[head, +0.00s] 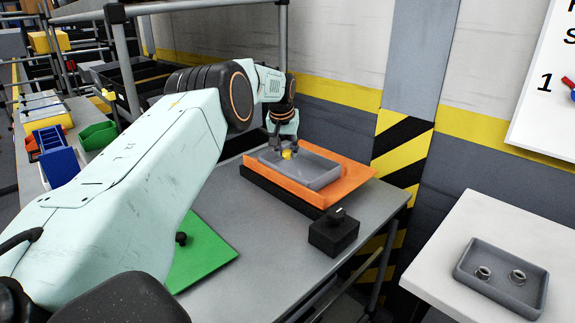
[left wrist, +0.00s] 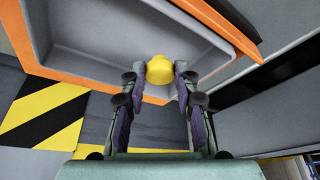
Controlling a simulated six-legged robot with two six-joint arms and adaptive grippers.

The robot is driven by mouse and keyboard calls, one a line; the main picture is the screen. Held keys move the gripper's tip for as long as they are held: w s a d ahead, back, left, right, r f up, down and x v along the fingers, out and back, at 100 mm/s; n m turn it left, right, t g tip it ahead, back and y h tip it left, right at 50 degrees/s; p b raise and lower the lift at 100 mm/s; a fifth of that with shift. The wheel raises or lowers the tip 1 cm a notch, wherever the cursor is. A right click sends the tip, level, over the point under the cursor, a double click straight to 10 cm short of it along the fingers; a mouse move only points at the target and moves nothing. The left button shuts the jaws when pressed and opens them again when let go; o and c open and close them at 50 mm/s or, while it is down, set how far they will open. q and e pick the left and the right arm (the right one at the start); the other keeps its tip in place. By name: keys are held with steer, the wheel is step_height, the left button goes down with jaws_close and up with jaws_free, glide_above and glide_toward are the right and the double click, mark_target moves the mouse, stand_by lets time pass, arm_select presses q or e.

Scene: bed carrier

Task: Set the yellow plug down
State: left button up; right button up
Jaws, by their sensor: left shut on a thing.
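The yellow plug (head: 287,154) is small and sits between the fingertips of my left gripper (head: 279,148). In the left wrist view the yellow plug (left wrist: 160,69) shows at the tips of the two fingers, and the left gripper (left wrist: 172,75) is shut on it. The plug is over a grey tray (head: 318,177), near its far left part. The tray rests on an orange board (head: 352,172) on the grey table (head: 262,232). I cannot tell whether the plug touches the tray floor. My right gripper is not in view.
A black block with a knob (head: 333,235) stands in front of the orange board. A green board (head: 205,252) lies partly behind my left arm. A white table at right bears a grey tray (head: 470,283) with two rings. A striped wall (head: 404,150) is close behind.

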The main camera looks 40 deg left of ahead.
mark_target(288, 158)
arm_select(q)
steer(key=f, duration=0.1)
steer(key=d+f, duration=0.1)
steer(key=f, duration=0.1)
steer(key=shift+s+d+b, duration=0.15)
steer(key=shift+b, duration=0.2)
steer(key=shift+f, duration=0.25)
steer(key=shift+w+a+f, duration=0.25)
steer(key=shift+a+f, duration=0.05)
steer(key=shift+a, duration=0.1)
steer(key=o, duration=0.5)
steer(key=shift+s, duration=0.1)
steer(key=o, duration=0.3)
steer(key=shift+d+r, duration=0.35)
steer(key=shift+o, duration=0.2)
steer(key=shift+a+f, duration=0.2)
steer(key=shift+f, duration=0.05)
steer(key=shift+r, duration=0.25)
steer(key=p+v, duration=0.2)
steer(key=v, duration=0.9)
steer(key=shift+s+d+r, duration=0.15)
steer(key=shift+s+r, duration=0.05)
steer(key=shift+r, duration=0.05)
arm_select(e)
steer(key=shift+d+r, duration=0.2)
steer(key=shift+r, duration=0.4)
